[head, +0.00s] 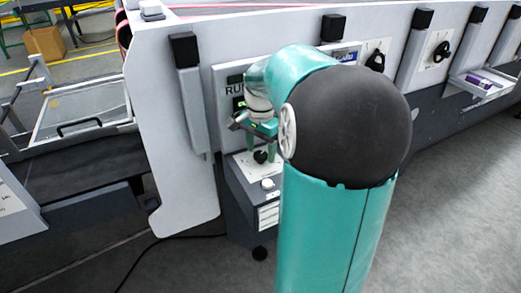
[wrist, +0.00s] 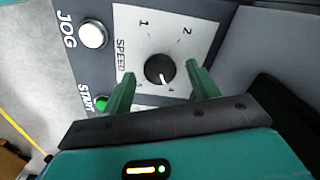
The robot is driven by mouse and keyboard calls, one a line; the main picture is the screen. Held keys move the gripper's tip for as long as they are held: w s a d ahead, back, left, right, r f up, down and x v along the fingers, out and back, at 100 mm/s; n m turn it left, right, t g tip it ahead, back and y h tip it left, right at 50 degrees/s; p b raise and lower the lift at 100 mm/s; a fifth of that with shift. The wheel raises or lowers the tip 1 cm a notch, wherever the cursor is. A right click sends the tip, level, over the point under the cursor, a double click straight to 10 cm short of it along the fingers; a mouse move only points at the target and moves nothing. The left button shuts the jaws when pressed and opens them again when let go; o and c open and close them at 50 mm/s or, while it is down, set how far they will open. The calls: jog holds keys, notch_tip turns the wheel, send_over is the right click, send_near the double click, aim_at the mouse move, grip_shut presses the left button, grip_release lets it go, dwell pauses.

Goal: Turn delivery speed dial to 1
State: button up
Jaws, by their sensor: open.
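The speed dial (wrist: 159,68) is a round black knob on a white plate (wrist: 130,42) marked SPEED. Its white pointer line is turned towards the 4, at the lower right of the knob in the wrist view. The 1 and 2 stand on the far side of the knob. My gripper (wrist: 160,70) is open, with one green finger on either side of the knob and gaps visible between. Whether the fingertips are level with the knob is unclear. In the head view, the dial (head: 260,156) shows just below my gripper (head: 262,147), partly covered by the fingers.
A white JOG button (wrist: 93,36) and a green START button (wrist: 102,104) lie left of the dial plate. In the head view, other black knobs (head: 376,61) (head: 440,51) sit along the machine to the right. A grey post (head: 194,105) stands left of my gripper.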

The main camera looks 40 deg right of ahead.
jog(key=shift+f, duration=0.4)
jog(key=c, duration=1)
